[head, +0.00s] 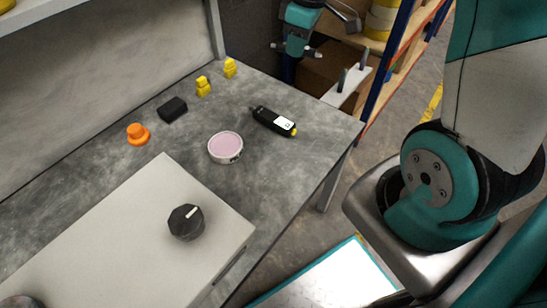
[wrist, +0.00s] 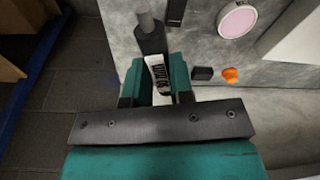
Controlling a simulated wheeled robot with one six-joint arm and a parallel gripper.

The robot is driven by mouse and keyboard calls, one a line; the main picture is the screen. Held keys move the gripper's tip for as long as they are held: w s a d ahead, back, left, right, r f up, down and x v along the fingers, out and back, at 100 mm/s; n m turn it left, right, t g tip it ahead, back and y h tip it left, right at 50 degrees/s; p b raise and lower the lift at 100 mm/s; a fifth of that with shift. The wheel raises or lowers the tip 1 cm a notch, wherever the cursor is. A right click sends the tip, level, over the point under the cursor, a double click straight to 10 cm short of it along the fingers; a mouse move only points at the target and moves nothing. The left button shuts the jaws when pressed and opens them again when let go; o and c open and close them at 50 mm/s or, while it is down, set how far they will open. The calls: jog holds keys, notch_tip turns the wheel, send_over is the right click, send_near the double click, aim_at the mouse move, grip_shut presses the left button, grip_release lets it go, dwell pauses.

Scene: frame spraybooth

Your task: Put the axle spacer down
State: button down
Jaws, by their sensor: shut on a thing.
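My gripper (wrist: 165,85) is shut on a black piece with a white printed label and a grey round tip, taken to be the axle spacer (wrist: 150,42). The print is too small to read. Its lower part is hidden between the teal fingers. In the head view my gripper (head: 297,48) is at the far short end of the grey table (head: 85,170), close to its edge. The held piece cannot be made out clearly there. I cannot tell how high it is above the table.
On the table are a labelled black device (head: 273,122), a pink-topped disc (head: 225,147), a black block (head: 172,109), an orange knob-shaped piece (head: 138,134) and two yellow pieces (head: 203,87). A pale box with a dark knob (head: 186,222) is nearer. Shelving (head: 385,70) stands beyond.

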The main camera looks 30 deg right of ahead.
aim_at(294, 118)
jog(key=shift+s+d+f+n+b, duration=0.1)
jog(key=shift+d+f+n+b, duration=0.35)
jog(key=shift+b, duration=0.35)
jog(key=shift+f, duration=0.15)
notch_tip(294, 118, down, 19)
jog(key=b, duration=0.6)
jog(key=shift+f, duration=0.1)
jog(key=shift+f+b, duration=0.1)
jog(key=shift+b, duration=0.2)
jog(key=c, duration=1.3)
grip_release()
